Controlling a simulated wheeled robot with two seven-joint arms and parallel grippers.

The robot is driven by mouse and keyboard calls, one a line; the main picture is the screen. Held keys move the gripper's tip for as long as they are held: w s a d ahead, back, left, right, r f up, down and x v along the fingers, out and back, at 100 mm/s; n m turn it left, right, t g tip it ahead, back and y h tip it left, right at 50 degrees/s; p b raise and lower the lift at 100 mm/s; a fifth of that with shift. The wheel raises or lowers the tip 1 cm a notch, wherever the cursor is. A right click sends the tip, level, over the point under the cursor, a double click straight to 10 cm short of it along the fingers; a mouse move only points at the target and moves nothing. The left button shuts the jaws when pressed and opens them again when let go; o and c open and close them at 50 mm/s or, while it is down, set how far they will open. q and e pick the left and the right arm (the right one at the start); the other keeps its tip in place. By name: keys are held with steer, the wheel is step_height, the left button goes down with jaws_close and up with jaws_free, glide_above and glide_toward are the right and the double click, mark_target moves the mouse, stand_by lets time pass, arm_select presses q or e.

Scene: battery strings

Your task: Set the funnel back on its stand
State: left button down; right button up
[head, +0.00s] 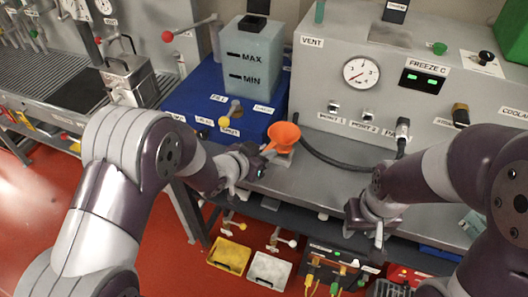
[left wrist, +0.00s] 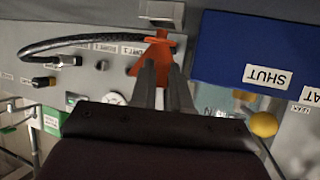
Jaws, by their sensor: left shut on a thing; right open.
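The orange funnel (head: 284,133) is upright above the grey bench, in front of the blue unit, with its wide mouth up. My left gripper (head: 267,151) is shut on it from the left. The left wrist view, which is upside down, shows the funnel (left wrist: 140,66) at the fingertips (left wrist: 164,66). A small pale grey block (left wrist: 161,13), perhaps the stand, lies just beyond the funnel's narrow end; in the head view it is a pale patch (head: 281,158) below the funnel. I cannot tell whether they touch. My right gripper (head: 366,222) is open and empty, in front of the bench edge.
The blue unit (head: 207,92) carries a translucent tank (head: 252,70) and a yellow knob (head: 224,122). A grey panel (head: 330,55) with a gauge stands behind. A black hose (head: 335,160) curves over the bench right of the funnel. Bench top (head: 320,180) in front is clear. Yellow and white bins (head: 268,270) sit below.

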arm_select(q)
steer(key=shift+f, duration=0.1)
stand_by(0.5)
steer(key=shift+f+b, duration=0.85)
steer(key=shift+f, duration=0.15)
steer(key=c, duration=1)
jaws_free()
